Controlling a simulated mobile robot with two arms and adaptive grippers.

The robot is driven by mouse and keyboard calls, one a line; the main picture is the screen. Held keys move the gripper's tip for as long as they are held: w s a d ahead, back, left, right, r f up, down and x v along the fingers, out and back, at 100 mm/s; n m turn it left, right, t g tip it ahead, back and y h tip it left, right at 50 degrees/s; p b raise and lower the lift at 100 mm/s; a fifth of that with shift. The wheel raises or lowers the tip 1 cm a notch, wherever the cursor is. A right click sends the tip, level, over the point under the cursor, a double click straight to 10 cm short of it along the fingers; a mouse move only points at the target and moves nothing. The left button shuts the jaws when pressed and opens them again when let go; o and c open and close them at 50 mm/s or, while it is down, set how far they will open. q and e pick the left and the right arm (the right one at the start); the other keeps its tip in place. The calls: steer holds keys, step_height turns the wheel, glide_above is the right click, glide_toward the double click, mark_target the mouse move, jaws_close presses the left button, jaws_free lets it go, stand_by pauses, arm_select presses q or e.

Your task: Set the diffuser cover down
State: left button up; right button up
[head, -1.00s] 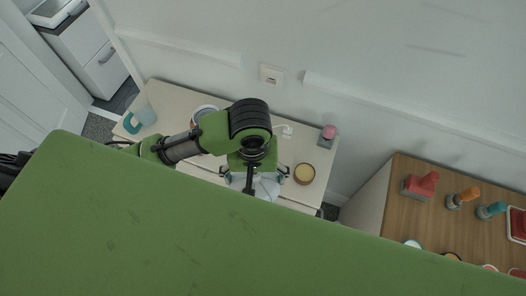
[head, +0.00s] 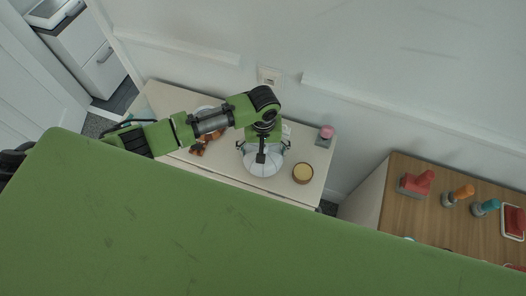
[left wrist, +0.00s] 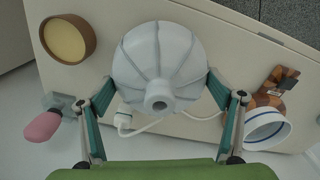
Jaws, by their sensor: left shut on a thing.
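The diffuser cover (head: 262,163) is a white ribbed dome with a small dark-centred knob on top. It is over the pale table (head: 235,176) in the head view. My left gripper (head: 263,149) comes down over it with one finger on each side. In the left wrist view, the green fingers of the left gripper (left wrist: 160,82) are shut on opposite sides of the cover (left wrist: 158,62). I cannot tell whether its underside touches the table. My right gripper is not in view.
A round brown container with a yellow top (head: 303,173) and a pink-topped stamp (head: 326,133) stand right of the cover. A brown object (head: 198,147) and a blue-banded white bowl (left wrist: 267,128) lie left. A white cord (left wrist: 124,124) runs beside the cover. A wooden cabinet (head: 400,170) holds several handled tools.

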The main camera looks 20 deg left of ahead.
arm_select(q)
steer(key=shift+f, duration=0.7)
steer(key=o, duration=1.2)
steer(key=shift+f, duration=0.1)
steer(key=shift+r, duration=0.25)
step_height(320, 180, up, 12)
steer(key=shift+f+b, duration=0.1)
steer(key=shift+b, duration=0.35)
